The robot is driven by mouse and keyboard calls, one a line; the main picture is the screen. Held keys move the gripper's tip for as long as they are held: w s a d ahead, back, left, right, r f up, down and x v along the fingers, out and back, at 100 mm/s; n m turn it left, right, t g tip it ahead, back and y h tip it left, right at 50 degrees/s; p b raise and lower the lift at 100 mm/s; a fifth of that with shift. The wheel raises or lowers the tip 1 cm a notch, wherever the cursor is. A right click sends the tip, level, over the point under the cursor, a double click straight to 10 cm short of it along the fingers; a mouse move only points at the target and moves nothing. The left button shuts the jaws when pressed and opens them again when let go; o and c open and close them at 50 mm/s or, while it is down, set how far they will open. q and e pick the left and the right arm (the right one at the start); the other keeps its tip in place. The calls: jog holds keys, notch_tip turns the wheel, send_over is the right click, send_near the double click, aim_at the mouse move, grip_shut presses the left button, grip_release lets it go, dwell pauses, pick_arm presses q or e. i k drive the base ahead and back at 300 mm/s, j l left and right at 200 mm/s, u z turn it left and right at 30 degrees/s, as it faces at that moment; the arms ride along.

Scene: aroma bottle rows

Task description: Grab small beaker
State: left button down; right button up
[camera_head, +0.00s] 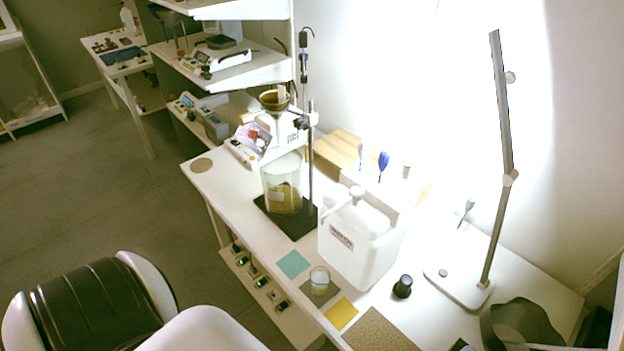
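The small beaker (320,281) is clear glass with a pale yellowish content low inside. It stands upright on a dark grey-brown square mat (308,294) near the front edge of the white bench (228,205). A larger glass beaker (283,184) stands behind it to the left, on the black base of a stand. Neither of my grippers can be made out in the head view, and nothing is touching the small beaker.
A white jug (358,238) stands close behind the small beaker. A teal mat (292,264) and a yellow mat (341,313) lie on either side. A black-capped item (403,286) and a lamp (459,287) are to the right. The bench front edge is near.

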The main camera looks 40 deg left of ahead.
aim_at(320, 277)
jog(key=u, duration=1.2)
